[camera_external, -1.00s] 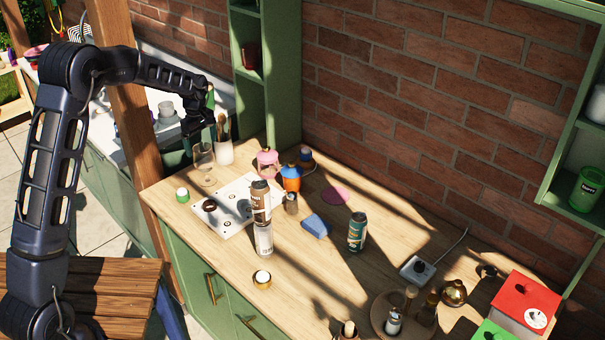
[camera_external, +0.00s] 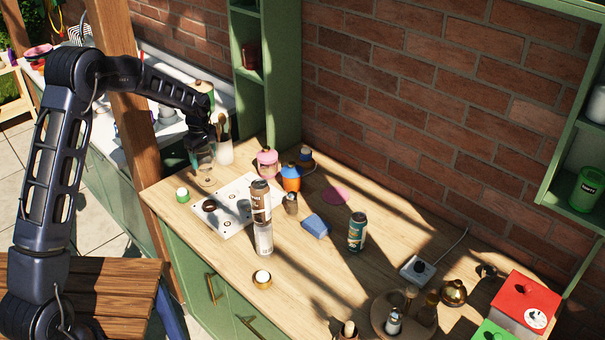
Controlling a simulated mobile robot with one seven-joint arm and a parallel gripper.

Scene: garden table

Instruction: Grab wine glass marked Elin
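A clear wine glass (camera_external: 205,172) stands upright on the far left part of the wooden counter, beside a white utensil cup. No name can be read on it at this size. My gripper (camera_external: 203,148) is right at the top of the glass, pointing down, and covers its upper bowl. The fingers are dark and small here, so I cannot tell whether they are open or shut, or whether they touch the glass.
The utensil cup (camera_external: 225,152) stands close on the right. A white hob plate (camera_external: 232,222), a green jar (camera_external: 183,195), a pink lantern (camera_external: 267,163) and stacked cans (camera_external: 262,220) are nearby. A wooden post (camera_external: 140,140) rises left of the glass.

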